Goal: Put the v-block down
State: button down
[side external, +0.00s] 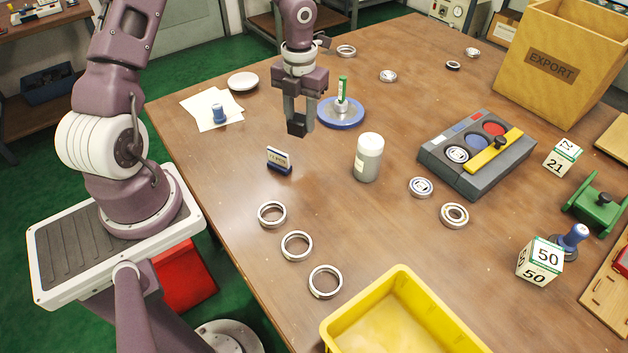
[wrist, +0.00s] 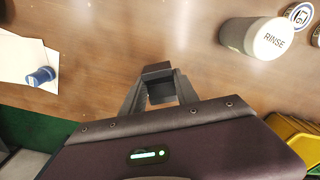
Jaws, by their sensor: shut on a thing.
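The v-block (side external: 296,126) is a small dark grey block at the lower end of my gripper (side external: 300,117) in the side view. My gripper is shut on it, pointing down, near the middle left of the table. In the wrist view the v-block (wrist: 157,71) shows between the tips of the two fingers (wrist: 160,90). The block is close to the wooden tabletop (side external: 330,205); I cannot tell whether it touches. The fingers hide part of the block.
A blue round base with a green-topped post (side external: 341,112) stands close right of my gripper. A small sign (side external: 278,161) and the RINSE bottle (side external: 369,158) stand nearer the camera. White papers (side external: 205,106) lie left.

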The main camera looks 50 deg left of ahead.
aim_at(317, 186)
jog(key=s+d+m, duration=0.2)
jog(key=d+m, duration=0.4)
jog(key=d, duration=0.3)
notch_tip(317, 186, down, 10)
jog(key=shift+d+r, duration=0.15)
jog(key=shift+r, duration=0.05)
jog(key=c, duration=0.9)
grip_release()
jog(key=shift+f, duration=0.1)
